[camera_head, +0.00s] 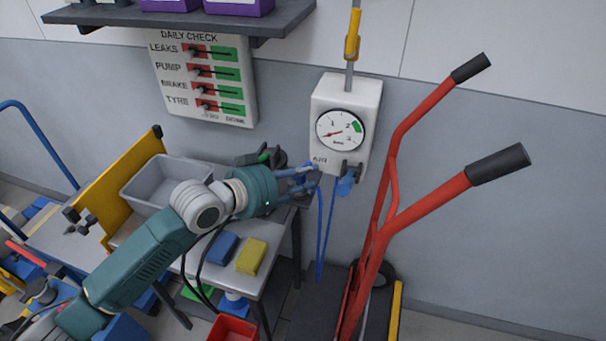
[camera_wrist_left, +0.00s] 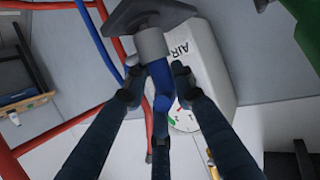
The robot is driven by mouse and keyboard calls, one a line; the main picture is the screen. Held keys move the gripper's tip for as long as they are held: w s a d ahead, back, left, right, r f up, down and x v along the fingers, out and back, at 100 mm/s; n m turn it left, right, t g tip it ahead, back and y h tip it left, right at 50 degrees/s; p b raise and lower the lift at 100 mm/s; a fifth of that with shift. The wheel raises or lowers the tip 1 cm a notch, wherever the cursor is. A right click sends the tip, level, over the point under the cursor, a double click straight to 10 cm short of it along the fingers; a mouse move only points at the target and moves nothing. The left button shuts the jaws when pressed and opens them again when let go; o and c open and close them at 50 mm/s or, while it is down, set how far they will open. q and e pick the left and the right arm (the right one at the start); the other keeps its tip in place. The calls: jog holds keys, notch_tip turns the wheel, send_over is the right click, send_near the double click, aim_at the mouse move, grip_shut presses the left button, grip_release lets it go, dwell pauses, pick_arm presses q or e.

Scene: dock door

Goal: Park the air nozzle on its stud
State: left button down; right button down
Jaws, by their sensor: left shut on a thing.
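The air nozzle shows in the left wrist view as a blue body (camera_wrist_left: 160,87) with a grey cylindrical end. My left gripper (camera_wrist_left: 157,82) is shut on the blue body, its dark fingertips close on either side. The grey end meets or overlaps a dark flared piece at the top of that view; whether they touch is unclear. In the head view my left gripper (camera_head: 314,180) is just below the left corner of the white air box (camera_head: 346,95). A dark bracket (camera_head: 350,170) is at the box's lower edge, with a blue part below it. The stud itself is not clear.
A hand truck with red handles (camera_head: 425,202) stands close to the right of the air box. A workbench with a grey bin (camera_head: 142,190), a blue block (camera_head: 222,247) and a yellow block (camera_head: 251,256) is at left. Blue hose (camera_head: 321,240) hangs below the box.

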aim_at(300, 179)
pick_arm(q)
jog(key=shift+f, duration=0.45)
jog(key=c, duration=1.7)
grip_release()
jog(key=shift+s+a+r, duration=0.25)
jog(key=shift+a, duration=0.05)
jog(key=shift+p+v, duration=1.55)
jog(key=shift+v, duration=0.85)
jog(key=p+v, duration=0.2)
jog(key=v, duration=0.3)
jog(key=shift+s, duration=0.25)
